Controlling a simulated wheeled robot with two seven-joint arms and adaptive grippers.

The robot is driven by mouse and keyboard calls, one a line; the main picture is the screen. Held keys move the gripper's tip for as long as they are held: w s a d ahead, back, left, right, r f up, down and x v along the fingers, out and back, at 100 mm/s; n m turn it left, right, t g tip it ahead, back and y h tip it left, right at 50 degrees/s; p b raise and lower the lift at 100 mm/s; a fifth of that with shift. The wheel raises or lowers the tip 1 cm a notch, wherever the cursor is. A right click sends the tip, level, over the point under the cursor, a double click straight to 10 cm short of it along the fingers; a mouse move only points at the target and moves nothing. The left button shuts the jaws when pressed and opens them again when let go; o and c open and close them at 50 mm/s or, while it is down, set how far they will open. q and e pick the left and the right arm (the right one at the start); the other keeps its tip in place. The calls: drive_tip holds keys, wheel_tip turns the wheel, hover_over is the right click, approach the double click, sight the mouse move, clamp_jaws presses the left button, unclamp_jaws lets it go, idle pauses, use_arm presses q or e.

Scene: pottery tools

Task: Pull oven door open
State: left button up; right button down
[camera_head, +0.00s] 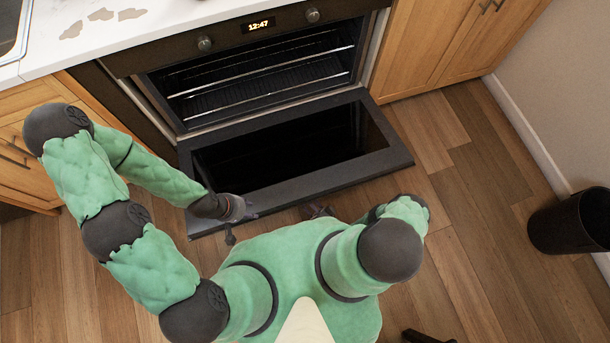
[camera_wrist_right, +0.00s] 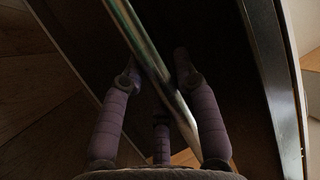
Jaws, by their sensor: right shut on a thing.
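The black oven (camera_head: 262,75) stands under the white counter. Its door (camera_head: 290,150) is swung far down, and the racks inside show. In the right wrist view a shiny metal bar, the door handle (camera_wrist_right: 151,65), runs slantwise between the fingers of my right gripper (camera_wrist_right: 157,78). That gripper is shut on the handle. In the head view only a small part of it shows at the door's front edge, with my body hiding the rest. My left gripper (camera_head: 241,226) is by the door's front left corner, with its fingers apart and nothing between them.
Wooden cabinets (camera_head: 435,45) flank the oven. A black bin (camera_head: 572,222) stands at the right by the wall. Flat brown pieces (camera_head: 101,15) lie on the counter (camera_head: 160,25). The wooden floor (camera_head: 465,190) right of the door is clear.

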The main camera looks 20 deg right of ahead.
drive_tip(key=shift+d, duration=0.25)
drive_tip(key=c, duration=0.9)
unclamp_jaws()
drive_tip(key=shift+r, duration=0.1)
drive_tip(key=shift+s, duration=0.15)
drive_tip(key=shift+a, duration=0.2)
drive_tip(key=s+r+v, duration=0.1)
drive_tip(key=r+v, duration=0.2)
drive_tip(key=v, duration=1.1)
drive_tip(key=shift+s+d, duration=0.2)
drive_tip(key=shift+d, duration=0.25)
drive_tip(key=shift+r, duration=0.15)
